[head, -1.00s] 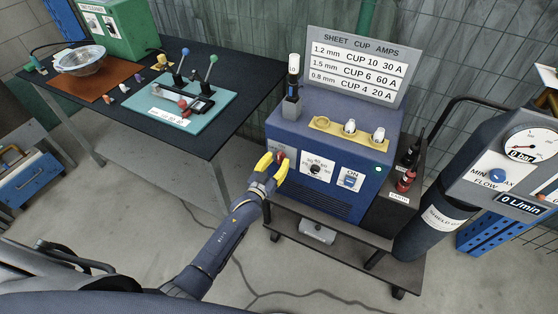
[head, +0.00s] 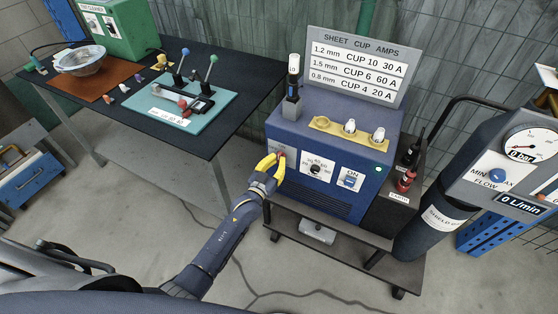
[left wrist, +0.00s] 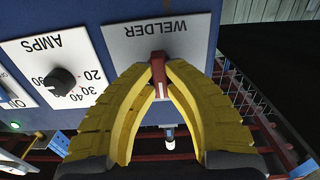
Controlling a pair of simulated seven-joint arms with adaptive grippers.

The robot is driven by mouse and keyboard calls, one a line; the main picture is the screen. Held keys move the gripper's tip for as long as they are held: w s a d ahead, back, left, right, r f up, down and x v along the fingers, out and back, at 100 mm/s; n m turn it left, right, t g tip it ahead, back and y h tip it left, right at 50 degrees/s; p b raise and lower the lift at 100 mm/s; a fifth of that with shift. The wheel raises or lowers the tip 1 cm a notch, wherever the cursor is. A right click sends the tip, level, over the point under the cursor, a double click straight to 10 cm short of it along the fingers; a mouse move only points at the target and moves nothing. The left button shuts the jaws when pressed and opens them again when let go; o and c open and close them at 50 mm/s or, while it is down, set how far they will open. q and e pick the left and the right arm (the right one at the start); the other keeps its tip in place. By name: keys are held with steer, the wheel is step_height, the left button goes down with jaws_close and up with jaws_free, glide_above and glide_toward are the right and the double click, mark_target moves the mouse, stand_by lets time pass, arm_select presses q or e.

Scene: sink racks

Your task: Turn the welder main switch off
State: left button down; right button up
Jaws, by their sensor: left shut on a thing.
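The blue welder (head: 330,204) stands on a low cart right of the workbench. Its red main switch lever (left wrist: 158,76) sits on a grey plate marked WELDER (left wrist: 160,38), upside down in the left wrist view. My left gripper (head: 274,160), with yellow fingers, is at the left end of the welder's front. In the left wrist view its fingertips (left wrist: 159,68) are shut on the red lever, one on each side. The fingers partly cover the plate's lower part. My right gripper is not in view.
An AMPS dial (head: 315,169) and a blue ON switch (head: 350,181) sit right of the gripper. A gas cylinder (head: 425,226) stands at the right. The workbench (head: 236,107) is at the left. A cable lies on the open floor.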

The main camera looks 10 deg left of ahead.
mark_target(278, 160)
arm_select(q)
steer(key=n, duration=0.4)
steer(key=shift+n, duration=0.4)
steer(key=n, duration=0.5)
steer(key=shift+n, duration=0.3)
steer(key=c, duration=1.3)
jaws_free()
steer(key=shift+v, duration=2.5)
